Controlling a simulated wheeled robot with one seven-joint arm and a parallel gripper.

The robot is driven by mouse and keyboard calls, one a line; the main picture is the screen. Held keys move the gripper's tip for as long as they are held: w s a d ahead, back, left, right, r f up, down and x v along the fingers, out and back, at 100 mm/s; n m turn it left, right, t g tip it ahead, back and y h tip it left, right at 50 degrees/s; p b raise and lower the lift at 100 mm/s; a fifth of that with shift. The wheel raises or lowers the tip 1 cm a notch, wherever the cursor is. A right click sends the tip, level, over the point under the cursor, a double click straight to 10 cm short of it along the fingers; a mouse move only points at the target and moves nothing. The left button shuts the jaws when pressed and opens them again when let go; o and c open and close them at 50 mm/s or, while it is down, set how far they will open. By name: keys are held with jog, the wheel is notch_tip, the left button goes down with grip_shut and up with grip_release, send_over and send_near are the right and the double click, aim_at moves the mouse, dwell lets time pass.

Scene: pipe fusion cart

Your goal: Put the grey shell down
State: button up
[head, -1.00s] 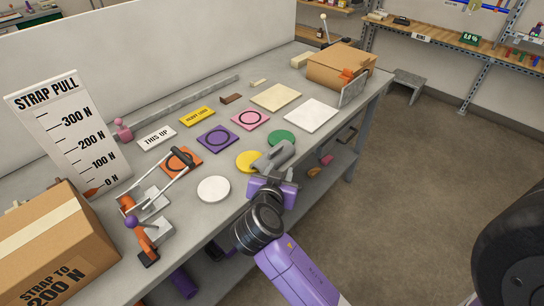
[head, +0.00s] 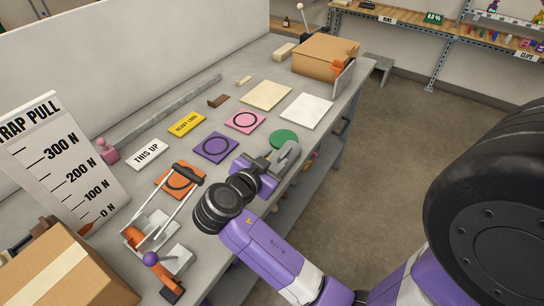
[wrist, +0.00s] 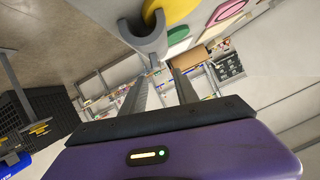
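The grey shell (head: 287,154), a half-round trough, is at the tips of my gripper (head: 266,163), over the bench's near edge beside the green disc (head: 284,138). The wrist view shows the shell (wrist: 146,38) with its open curve and one wall end between the fingertips of my gripper (wrist: 157,70). The fingers look shut on that wall. The shell appears raised a little off the bench; its exact height is hard to tell. A yellow disc (wrist: 180,8) shows behind it in the wrist view and is hidden by my arm in the head view.
Purple (head: 215,147), pink (head: 245,121) and orange (head: 180,180) ringed squares lie on the bench. A white plate (head: 307,110) and cream plate (head: 266,96) lie farther back. A lever clamp (head: 150,235) and carton (head: 65,270) stand front left; another carton (head: 325,58) stands back right.

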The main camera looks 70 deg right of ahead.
aim_at(283, 155)
jog(key=p+x, duration=0.1)
jog(key=x, duration=0.2)
jog(key=p+x, duration=0.1)
jog(key=x, duration=0.3)
jog(key=shift+s+d+f, duration=0.15)
jog(key=shift+s+f, duration=0.05)
jog(key=shift+f, duration=0.1)
grip_shut()
